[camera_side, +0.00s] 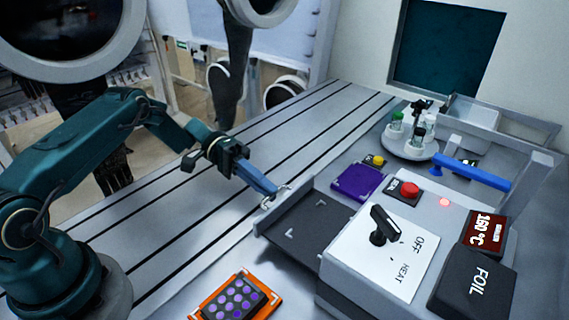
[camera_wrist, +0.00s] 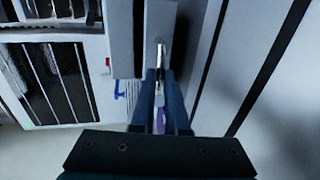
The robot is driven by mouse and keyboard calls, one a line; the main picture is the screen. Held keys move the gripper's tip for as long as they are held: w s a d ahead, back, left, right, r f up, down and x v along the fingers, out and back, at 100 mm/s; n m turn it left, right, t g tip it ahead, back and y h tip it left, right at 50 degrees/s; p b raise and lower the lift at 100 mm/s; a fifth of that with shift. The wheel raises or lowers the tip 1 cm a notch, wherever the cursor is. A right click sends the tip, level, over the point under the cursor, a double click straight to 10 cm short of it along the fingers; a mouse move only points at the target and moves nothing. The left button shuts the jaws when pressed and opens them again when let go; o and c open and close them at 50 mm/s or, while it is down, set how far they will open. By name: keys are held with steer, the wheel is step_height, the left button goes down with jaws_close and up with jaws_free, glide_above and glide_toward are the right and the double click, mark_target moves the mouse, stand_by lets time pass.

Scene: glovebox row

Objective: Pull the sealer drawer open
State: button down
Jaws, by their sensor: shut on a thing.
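The sealer (camera_side: 375,262) is a light grey box at the lower right with a black knob marked OFF and HEAT. Its drawer (camera_side: 318,222), with a dark tray floor and corner marks, stands out from the sealer's left side. My gripper (camera_side: 275,194) is at the drawer's outer end, shut on the metal drawer handle (camera_side: 268,203). In the wrist view my two blue fingers close around the handle (camera_wrist: 160,55) in front of the grey drawer front (camera_wrist: 125,40). The fingers hide part of the handle.
A purple pad (camera_side: 359,182) lies behind the drawer. An orange holder with a dark well plate (camera_side: 236,298) sits in front. A round vial rack (camera_side: 408,148), a red button (camera_side: 410,188) and a blue bar (camera_side: 472,171) are farther right. The slotted bench left of the drawer is clear.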

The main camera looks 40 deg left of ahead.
steer(key=c, duration=0.9)
jaws_free()
steer(key=shift+v, duration=2.55)
